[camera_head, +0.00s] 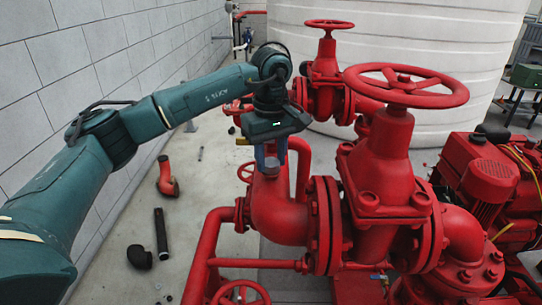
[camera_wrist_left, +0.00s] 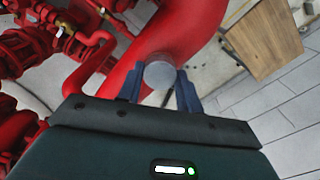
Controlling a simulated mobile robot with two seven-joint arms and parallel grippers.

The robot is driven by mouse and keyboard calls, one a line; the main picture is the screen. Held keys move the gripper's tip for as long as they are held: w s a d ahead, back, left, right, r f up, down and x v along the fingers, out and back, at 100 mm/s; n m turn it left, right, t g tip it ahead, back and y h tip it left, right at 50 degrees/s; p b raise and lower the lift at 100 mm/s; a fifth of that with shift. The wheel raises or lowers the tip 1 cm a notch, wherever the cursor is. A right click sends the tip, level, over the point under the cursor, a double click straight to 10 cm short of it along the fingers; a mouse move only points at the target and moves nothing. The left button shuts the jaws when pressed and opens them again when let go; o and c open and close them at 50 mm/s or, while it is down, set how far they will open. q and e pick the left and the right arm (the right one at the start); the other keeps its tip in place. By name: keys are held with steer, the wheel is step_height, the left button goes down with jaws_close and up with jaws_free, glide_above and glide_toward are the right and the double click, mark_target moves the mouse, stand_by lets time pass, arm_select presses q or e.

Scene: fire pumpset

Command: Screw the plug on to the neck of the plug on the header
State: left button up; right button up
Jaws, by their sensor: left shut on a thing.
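The plug (camera_wrist_left: 160,74) shows as a round grey disc between the two blue fingertips in the left wrist view. My left gripper (camera_wrist_left: 160,86) is shut on it from both sides. In the head view my left gripper (camera_head: 270,158) points down over the top of the thick red header elbow (camera_head: 278,208), with the plug low between its fingers. The header pipe (camera_wrist_left: 188,32) lies right behind the plug in the wrist view. The neck is hidden under the plug and fingers, so I cannot tell whether the threads are engaged. My right gripper is not in view.
A large red valve with a handwheel (camera_head: 405,85) stands right of the gripper, and a smaller handwheel valve (camera_head: 325,70) behind it. Loose pipe pieces, including a black tube (camera_head: 161,234) and a red elbow (camera_head: 167,178), lie on the floor at left. A grey block wall (camera_head: 90,50) runs along the left.

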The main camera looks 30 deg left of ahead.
arm_select(q)
steer(key=m, duration=0.3)
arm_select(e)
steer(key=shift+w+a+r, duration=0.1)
arm_select(q)
steer(key=shift+m, duration=0.3)
steer(key=m, duration=0.3)
steer(key=o, duration=1.3)
steer(key=shift+m, duration=0.3)
steer(key=shift+c, duration=0.2)
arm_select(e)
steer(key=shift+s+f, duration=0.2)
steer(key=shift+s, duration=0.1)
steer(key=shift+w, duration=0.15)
arm_select(q)
step_height(320, 180, up, 13)
steer(key=shift+b, duration=0.4)
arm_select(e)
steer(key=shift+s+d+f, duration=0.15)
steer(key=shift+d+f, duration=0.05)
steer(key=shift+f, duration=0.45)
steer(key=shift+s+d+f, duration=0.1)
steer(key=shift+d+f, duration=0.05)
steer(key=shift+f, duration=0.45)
